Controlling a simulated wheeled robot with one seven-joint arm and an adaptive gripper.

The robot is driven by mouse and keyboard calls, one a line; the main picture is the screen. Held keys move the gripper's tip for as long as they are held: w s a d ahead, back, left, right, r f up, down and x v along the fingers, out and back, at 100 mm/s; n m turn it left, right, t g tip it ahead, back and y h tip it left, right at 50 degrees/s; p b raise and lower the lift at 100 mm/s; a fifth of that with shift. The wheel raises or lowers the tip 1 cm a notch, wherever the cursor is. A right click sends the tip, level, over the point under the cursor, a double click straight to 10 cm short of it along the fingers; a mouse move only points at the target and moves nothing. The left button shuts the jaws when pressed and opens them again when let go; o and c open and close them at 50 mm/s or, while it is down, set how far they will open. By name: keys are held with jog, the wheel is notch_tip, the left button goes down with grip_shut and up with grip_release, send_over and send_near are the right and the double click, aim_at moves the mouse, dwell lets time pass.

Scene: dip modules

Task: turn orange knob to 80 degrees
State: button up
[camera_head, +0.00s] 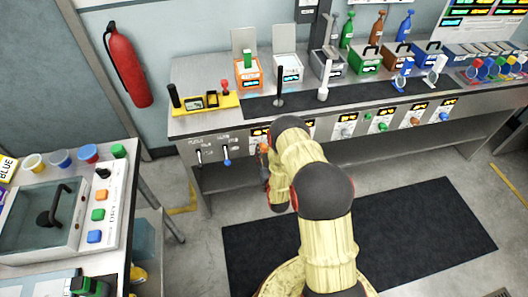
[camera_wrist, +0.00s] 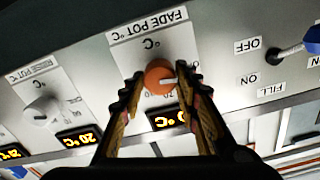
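The orange knob (camera_wrist: 158,77) is on a white panel plate marked FADE POT °C (camera_wrist: 150,42); the wrist view shows the lettering upside down. A pale pointer mark on the knob points right in that view. The two fingers of my gripper (camera_wrist: 160,79) stand on either side of the knob, close against its sides. The orange display (camera_wrist: 168,119) beside the knob is partly hidden by a finger, and its full number cannot be read. In the head view my gripper (camera_head: 264,165) is at the bench front, and my arm hides part of the panel.
A white RINSE POT knob (camera_wrist: 41,112) with a display reading 20 °C is to the left in the wrist view. A blue-tipped FILL lever (camera_wrist: 312,39) is to the right. In the head view another orange knob (camera_head: 415,121) is farther right along the bench. A dark mat (camera_head: 400,235) lies on the floor.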

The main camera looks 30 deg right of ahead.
jog(key=c, duration=0.6)
jog(key=shift+m, duration=0.3)
jog(key=m+b, duration=0.2)
jog(key=m, duration=0.3)
jog(key=shift+d+f, duration=0.1)
jog(key=m+b, duration=0.2)
jog(key=m, duration=0.3)
jog(key=shift+m, duration=0.3)
jog(key=m+b, duration=0.2)
jog(key=m, duration=0.4)
jog(key=shift+f, duration=0.15)
jog(key=m+b, duration=0.1)
jog(key=m, duration=0.5)
jog(key=shift+f, duration=0.1)
jog(key=shift+m+b, duration=0.3)
jog(key=shift+m, duration=0.1)
